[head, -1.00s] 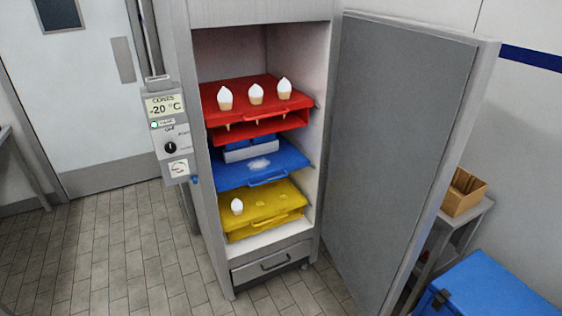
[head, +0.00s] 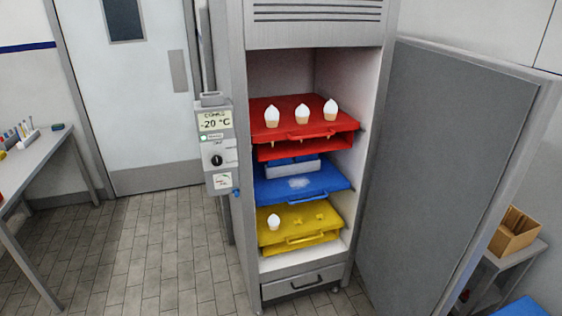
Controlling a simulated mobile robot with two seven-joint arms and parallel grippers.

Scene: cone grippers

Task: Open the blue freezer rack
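The blue freezer rack (head: 325,182) is the middle one of three racks in the open freezer (head: 370,120). It has a blue handle at its front edge and a whitish frosty patch on top. A pale grey-blue block sits at its back, partly hidden under the red rack (head: 262,108). The red rack above holds three white-topped cones (head: 302,113). Neither of my grippers is in view.
The freezer door (head: 450,170) stands wide open to the right. A control box (head: 217,150) reading -20 °C is on the freezer's left side. A table (head: 40,155) stands at far left, and a cardboard box (head: 514,232) sits on a shelf at right. The tiled floor (head: 150,250) in front-left is clear.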

